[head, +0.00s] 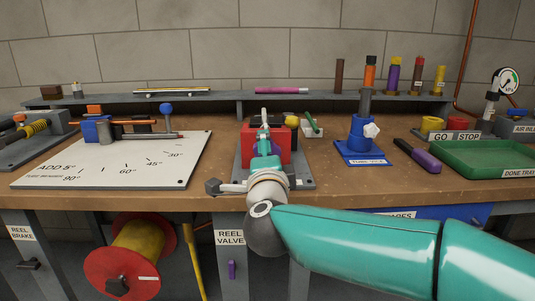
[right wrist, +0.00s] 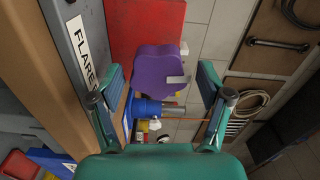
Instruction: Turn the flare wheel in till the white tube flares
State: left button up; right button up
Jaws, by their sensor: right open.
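The purple flare wheel (right wrist: 158,70) shows in the right wrist view, in front of a red block (right wrist: 146,20) on a grey base with a FLARE label (right wrist: 80,48). My right gripper (right wrist: 162,78) is open, its fingers on either side of the wheel with gaps to it. In the head view the red block (head: 283,147) stands mid-bench, and my right gripper (head: 264,138) is in front of it, hiding the wheel. A small white piece (right wrist: 184,48) shows beside the wheel; I cannot tell if it is the white tube. My left gripper is not in view.
A blue tube vise (head: 363,145) and a green done tray (head: 492,160) stand to the right. A white angle-marked board (head: 115,165) lies to the left. A shelf (head: 215,98) runs along the back.

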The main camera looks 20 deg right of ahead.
jog(key=shift+s, duration=0.1)
jog(key=v, duration=0.5)
jog(key=shift+s+a+b, duration=0.1)
jog(key=shift+s+b, duration=0.2)
jog(key=shift+s, duration=0.1)
jog(key=shift+s, duration=0.1)
